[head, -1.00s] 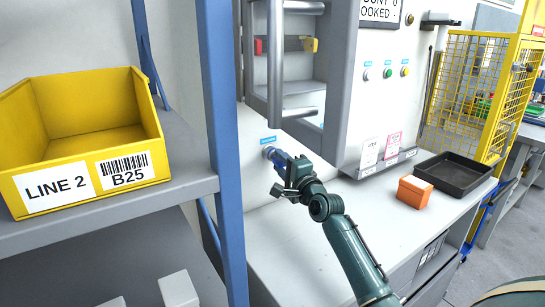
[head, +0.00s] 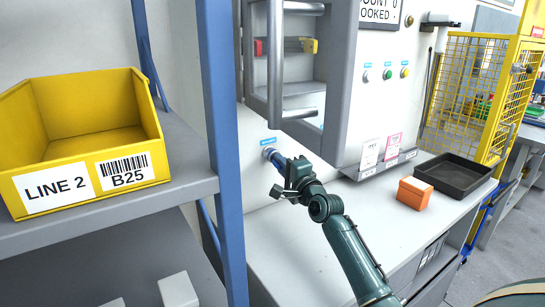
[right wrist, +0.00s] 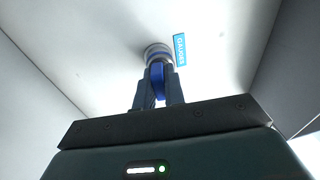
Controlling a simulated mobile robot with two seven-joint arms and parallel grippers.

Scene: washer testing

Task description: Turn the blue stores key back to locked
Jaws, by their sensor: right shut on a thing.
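The blue key (head: 271,153) sits in a round lock on the white wall panel, below a small blue label (head: 268,141). In the right wrist view the key's blue grip (right wrist: 157,76) stands between my fingers, in front of the round grey and blue lock collar (right wrist: 157,52). The label beside it (right wrist: 181,50) seems to read "GAUGES". My right gripper (head: 281,163) is shut on the key, and its fingers also show in the right wrist view (right wrist: 157,92). They hide part of the key. My left gripper is not in view.
A blue rack post (head: 226,150) and a shelf with a yellow bin (head: 85,140) stand to the left. A grey cabinet with a door handle (head: 275,60) is above the lock. An orange box (head: 414,193) and black tray (head: 455,172) are on the bench to the right.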

